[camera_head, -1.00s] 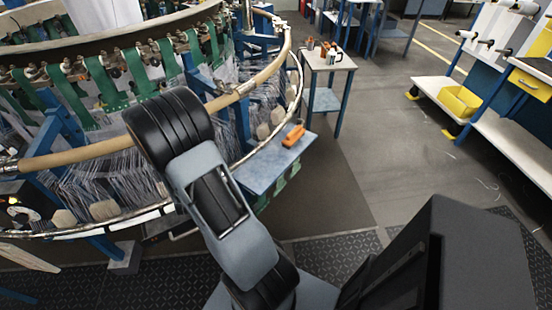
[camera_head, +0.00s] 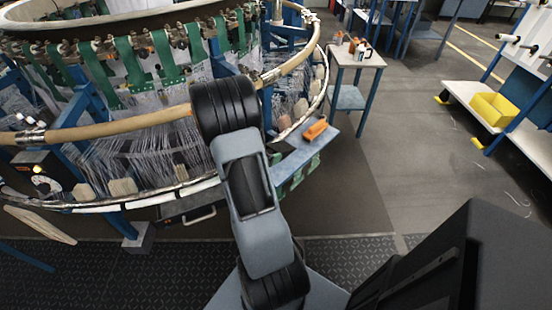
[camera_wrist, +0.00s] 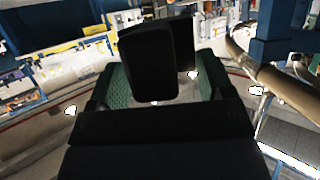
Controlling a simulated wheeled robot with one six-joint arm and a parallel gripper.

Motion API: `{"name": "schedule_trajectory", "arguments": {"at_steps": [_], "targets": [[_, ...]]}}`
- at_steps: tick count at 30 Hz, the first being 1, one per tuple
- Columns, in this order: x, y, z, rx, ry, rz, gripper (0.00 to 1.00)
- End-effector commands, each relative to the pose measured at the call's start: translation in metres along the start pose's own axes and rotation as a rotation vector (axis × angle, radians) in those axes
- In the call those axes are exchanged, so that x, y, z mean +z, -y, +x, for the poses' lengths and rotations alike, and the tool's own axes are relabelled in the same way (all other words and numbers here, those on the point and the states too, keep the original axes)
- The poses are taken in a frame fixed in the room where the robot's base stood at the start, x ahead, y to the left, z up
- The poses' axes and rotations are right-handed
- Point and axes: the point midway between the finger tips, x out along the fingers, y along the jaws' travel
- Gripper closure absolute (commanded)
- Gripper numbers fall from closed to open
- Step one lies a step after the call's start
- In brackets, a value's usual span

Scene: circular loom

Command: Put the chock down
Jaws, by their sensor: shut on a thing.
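The chock (camera_wrist: 148,62) shows in the wrist view as a black block. My gripper (camera_wrist: 155,88) is shut on it, with a green textured finger on each side. The block stands out past the fingers, and its far side is hidden. In the head view my arm reaches toward the loom's rim, and the gripper and chock are hidden behind the arm.
The circular loom (camera_head: 110,130) with its wooden rail fills the left. A blue-grey shelf (camera_head: 292,160) beside it holds an orange object (camera_head: 315,129). A small table (camera_head: 357,57) with bottles stands behind. A yellow bin (camera_head: 495,109) sits at right. Open floor lies between.

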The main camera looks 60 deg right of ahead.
Motion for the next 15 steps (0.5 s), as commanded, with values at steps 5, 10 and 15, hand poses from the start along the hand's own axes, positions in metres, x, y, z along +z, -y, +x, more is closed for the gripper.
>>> {"name": "schedule_trajectory", "arguments": {"at_steps": [5,10,15], "targets": [[0.016,0.016,0.039,0.001,-0.001,-0.002,0.61],[0.028,0.025,0.06,-0.001,-0.001,-0.002,0.61],[0.032,0.029,0.068,-0.002,-0.002,0.0,0.61]]}}
